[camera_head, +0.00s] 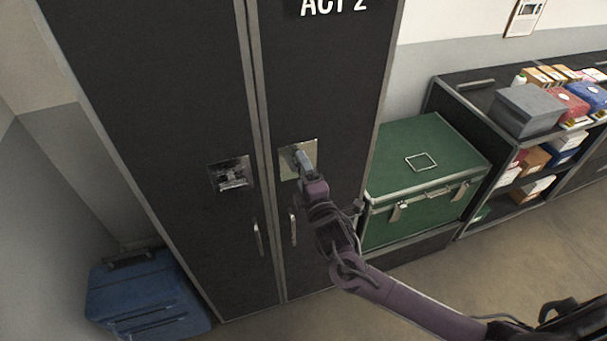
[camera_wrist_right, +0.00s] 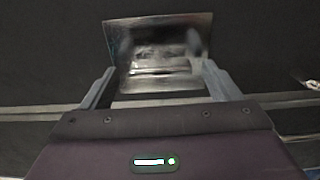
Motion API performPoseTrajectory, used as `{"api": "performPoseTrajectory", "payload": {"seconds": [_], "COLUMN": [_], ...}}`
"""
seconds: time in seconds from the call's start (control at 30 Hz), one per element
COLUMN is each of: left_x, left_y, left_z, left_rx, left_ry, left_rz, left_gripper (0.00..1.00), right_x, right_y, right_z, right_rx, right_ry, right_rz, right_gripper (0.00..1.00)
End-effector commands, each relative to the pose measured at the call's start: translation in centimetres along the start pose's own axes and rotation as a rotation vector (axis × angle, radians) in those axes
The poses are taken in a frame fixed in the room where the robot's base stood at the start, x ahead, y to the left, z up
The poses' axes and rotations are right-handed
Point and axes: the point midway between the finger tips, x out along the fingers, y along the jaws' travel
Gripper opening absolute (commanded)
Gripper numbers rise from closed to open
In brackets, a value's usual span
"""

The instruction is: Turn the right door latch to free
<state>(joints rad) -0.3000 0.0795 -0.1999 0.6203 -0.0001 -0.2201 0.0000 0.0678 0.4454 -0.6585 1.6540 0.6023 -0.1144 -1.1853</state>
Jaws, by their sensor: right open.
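The black wardrobe's right door (camera_head: 325,80) carries a square metal latch plate (camera_head: 310,151), partly hidden by my right gripper. My right gripper (camera_head: 301,158) is at that plate. In the right wrist view the right latch (camera_wrist_right: 160,62) sits between the two spread fingers of my right gripper (camera_wrist_right: 160,85); the gripper is open. I cannot tell whether the fingers touch the latch, and its glare blurs its exact turn. The left door's latch (camera_head: 231,174) shows a similar metal plate. My left gripper is not in view.
Two vertical door handles (camera_head: 257,237) hang below the latches, one on each door. A green trunk (camera_head: 422,170) stands close to the right of the wardrobe. A blue case (camera_head: 145,292) is on the floor at left. A shelf unit (camera_head: 478,108) with boxes is at right.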

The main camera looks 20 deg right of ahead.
Motion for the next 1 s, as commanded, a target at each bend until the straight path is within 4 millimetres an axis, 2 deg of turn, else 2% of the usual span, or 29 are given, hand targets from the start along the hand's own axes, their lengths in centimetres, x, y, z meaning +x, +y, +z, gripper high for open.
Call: {"api": "performPoseTrajectory", "payload": {"seconds": [0.5, 0.63, 1.0], "left_x": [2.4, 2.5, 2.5], "left_y": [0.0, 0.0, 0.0], "left_z": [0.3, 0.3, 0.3], "left_rx": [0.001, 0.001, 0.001], "left_ry": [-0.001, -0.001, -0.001], "left_rz": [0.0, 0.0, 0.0], "left_gripper": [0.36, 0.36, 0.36], "right_x": [-7.1, -7.7, -7.7], "right_y": [-0.3, -0.1, 0.0], "right_z": [0.0, 0.0, 0.0], "right_rx": [-0.001, -0.001, -0.001], "right_ry": [0.001, 0.0, 0.0], "right_rz": [-0.002, -0.001, -0.001], "right_gripper": [0.84, 0.84, 0.84]}}
